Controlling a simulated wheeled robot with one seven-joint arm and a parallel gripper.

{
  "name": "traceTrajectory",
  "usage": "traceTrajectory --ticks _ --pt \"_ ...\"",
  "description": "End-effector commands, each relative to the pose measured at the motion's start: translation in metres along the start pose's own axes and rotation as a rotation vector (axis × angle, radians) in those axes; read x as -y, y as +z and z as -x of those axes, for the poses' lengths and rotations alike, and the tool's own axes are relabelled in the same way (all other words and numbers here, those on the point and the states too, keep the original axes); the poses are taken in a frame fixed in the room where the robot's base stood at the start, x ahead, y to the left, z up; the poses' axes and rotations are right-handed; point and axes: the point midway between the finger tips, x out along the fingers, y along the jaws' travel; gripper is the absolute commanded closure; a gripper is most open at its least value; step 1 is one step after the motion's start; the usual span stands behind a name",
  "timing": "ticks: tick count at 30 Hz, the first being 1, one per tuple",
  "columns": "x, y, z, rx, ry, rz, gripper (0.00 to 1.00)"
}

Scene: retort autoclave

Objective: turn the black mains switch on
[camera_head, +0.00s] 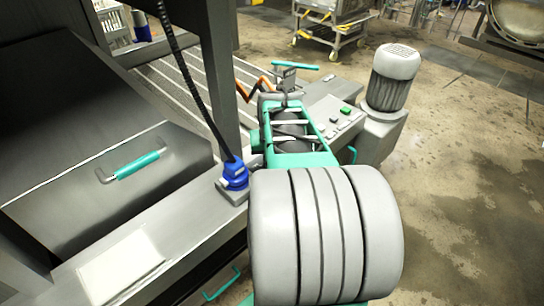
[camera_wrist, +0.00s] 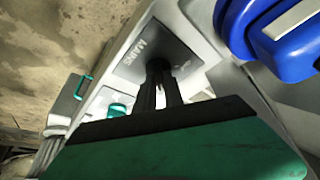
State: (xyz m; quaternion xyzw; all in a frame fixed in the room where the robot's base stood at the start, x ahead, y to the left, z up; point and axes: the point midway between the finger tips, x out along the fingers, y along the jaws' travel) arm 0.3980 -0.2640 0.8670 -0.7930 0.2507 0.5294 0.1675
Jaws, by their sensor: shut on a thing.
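The mains switch (camera_wrist: 157,66) is a small black knob on a grey plate (camera_wrist: 184,56) lettered "MAINS" in the wrist view. Only its top shows; the rest is hidden by my fingers. My gripper (camera_wrist: 160,88) has its dark fingers close together around the knob, shut on it. The green body of my gripper fills the lower part of that view. Which way the knob points cannot be told. In the head view, my arm covers the middle, and I cannot make out the switch or the fingertips there.
A blue connector (camera_head: 235,175) with a black hose stands left of my arm; blue fittings (camera_wrist: 285,38) show close beside the plate in the wrist view. A green button (camera_head: 346,110) sits on the panel beyond. A grey motor (camera_head: 392,80) stands right. Open floor (camera_head: 465,180) lies further right.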

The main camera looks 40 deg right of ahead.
Motion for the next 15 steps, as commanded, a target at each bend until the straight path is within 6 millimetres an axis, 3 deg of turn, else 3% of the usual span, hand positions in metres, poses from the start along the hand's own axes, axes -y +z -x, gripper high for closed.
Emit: traceTrajectory --ticks 15 --pt "0.0011 -0.0011 0.0004 -0.002 0.061 -0.146 1.00"
